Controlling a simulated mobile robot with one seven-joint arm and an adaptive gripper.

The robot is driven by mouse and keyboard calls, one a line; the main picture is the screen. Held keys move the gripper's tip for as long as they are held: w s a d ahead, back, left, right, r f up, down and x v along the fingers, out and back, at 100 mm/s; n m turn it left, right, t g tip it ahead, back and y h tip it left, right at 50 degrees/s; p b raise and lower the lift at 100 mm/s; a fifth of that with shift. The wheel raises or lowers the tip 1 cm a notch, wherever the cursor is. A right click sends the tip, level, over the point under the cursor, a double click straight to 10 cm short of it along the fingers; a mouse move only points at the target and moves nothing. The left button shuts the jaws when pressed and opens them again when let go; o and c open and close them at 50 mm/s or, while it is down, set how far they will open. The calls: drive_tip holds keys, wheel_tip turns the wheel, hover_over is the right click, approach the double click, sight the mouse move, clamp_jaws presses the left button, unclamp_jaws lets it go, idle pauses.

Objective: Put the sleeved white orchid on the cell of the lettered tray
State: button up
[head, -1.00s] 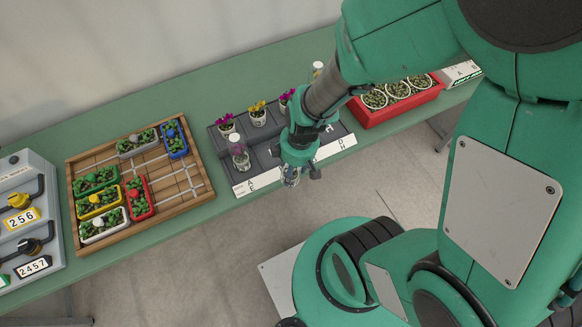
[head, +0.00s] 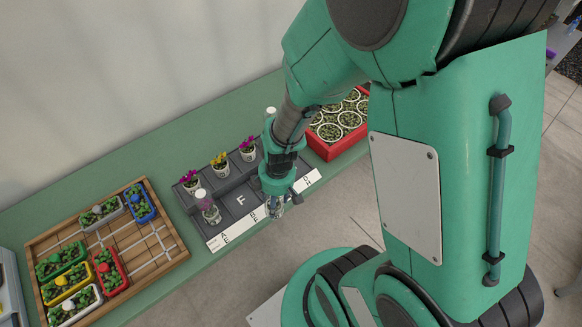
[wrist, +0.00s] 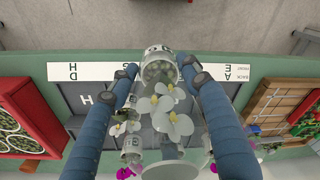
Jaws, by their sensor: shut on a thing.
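My gripper (head: 276,194) is shut on the sleeved white orchid (head: 277,211), near the front label strip of the lettered tray (head: 216,240). In the wrist view my gripper (wrist: 161,74) has its fingers on either side of the orchid's pale pot (wrist: 158,60), and white blooms (wrist: 178,124) show between them. The dark tray (wrist: 72,96) lies beyond. An F cell shows bare in the head view, and an H cell in the wrist view. The cell nearest the gripper is partly hidden by my arm and the orchid.
Purple (head: 190,180), yellow (head: 220,162) and magenta (head: 247,149) orchids stand in the back row. A sleeved purple orchid (head: 208,208) stands at front left. A wooden tray (head: 170,252) of coloured planters lies left; a red crate (head: 322,148) of pots stands right.

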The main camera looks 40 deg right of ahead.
drive_tip(key=d+p, duration=0.3)
drive_tip(key=d, duration=0.9)
drive_tip(key=shift+s+g, duration=0.25)
drive_tip(key=shift+g, duration=0.05)
drive_tip(key=shift+w, duration=0.1)
drive_tip(key=w+d, duration=0.3)
drive_tip(key=w, duration=0.4)
drive_tip(key=w+d+f, duration=0.1)
drive_tip(key=w+d, duration=0.2)
drive_tip(key=w, duration=0.4)
drive_tip(key=shift+w+d+f, duration=0.2)
drive_tip(key=shift+d+f, duration=0.05)
drive_tip(key=shift+d, duration=0.1)
drive_tip(key=shift+f+b, duration=0.5)
drive_tip(key=shift+f, duration=1.25)
drive_tip(key=shift+f, duration=0.15)
drive_tip(key=o, duration=1.5)
